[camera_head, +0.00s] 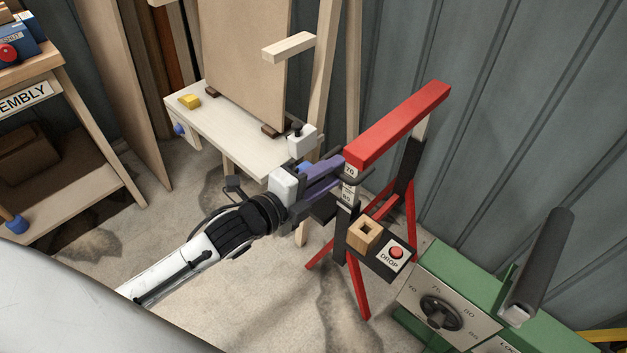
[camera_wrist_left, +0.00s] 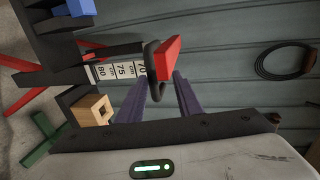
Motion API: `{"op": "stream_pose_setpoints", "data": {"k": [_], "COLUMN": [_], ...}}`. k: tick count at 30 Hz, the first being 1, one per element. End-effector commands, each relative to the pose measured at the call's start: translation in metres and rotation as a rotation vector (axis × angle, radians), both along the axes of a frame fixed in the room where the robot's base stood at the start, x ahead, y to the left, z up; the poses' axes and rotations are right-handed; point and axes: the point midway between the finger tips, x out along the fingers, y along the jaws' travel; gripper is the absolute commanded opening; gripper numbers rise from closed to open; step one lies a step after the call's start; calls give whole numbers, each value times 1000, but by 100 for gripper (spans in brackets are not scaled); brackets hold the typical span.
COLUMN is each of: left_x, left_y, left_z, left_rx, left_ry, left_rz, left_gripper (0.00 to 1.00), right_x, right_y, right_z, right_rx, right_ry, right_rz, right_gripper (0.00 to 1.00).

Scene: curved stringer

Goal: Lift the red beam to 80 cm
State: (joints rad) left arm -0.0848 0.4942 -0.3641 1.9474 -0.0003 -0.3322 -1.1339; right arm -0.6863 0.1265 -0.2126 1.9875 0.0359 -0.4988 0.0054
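The red beam (camera_head: 400,122) lies along the top of a stand with red legs and dark posts; its near end (camera_wrist_left: 168,58) shows in the left wrist view. A white scale (camera_wrist_left: 115,71) on the near post reads 80, 75 and 70, with 70 closest to the beam and 80 by the dark sleeve. My left gripper (camera_head: 340,170) is at that post, just below the beam's near end. Its purple fingers (camera_wrist_left: 160,88) are apart, with a dark looped handle (camera_wrist_left: 153,72) between them. I cannot tell whether they touch it. My right gripper is out of view.
A wooden block with a square hole (camera_head: 364,233) and a red DROP button (camera_head: 396,253) sit beside the stand. A green machine (camera_head: 455,265) with a numbered dial is at lower right. A pale bench (camera_head: 235,140) stands behind my left arm. A corrugated wall is behind the stand.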

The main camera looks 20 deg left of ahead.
Motion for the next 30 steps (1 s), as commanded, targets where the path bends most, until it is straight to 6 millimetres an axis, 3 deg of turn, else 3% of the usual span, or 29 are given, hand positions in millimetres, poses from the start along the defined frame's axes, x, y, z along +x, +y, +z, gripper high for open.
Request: {"op": "stream_pose_setpoints", "data": {"k": [6, 12, 30], "left_x": [-41, -61, -66], "left_y": [15, 22, 24], "left_z": [9, 14, 15], "left_rx": [0, 0, 0], "left_ry": [2, 0, -1], "left_rz": [-1, 0, 0], "left_gripper": [31, 31, 31], "right_x": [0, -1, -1], "right_y": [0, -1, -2], "right_z": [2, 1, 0], "right_rx": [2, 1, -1], "right_ry": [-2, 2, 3], "right_rz": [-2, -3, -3], "right_gripper": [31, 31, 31]}}
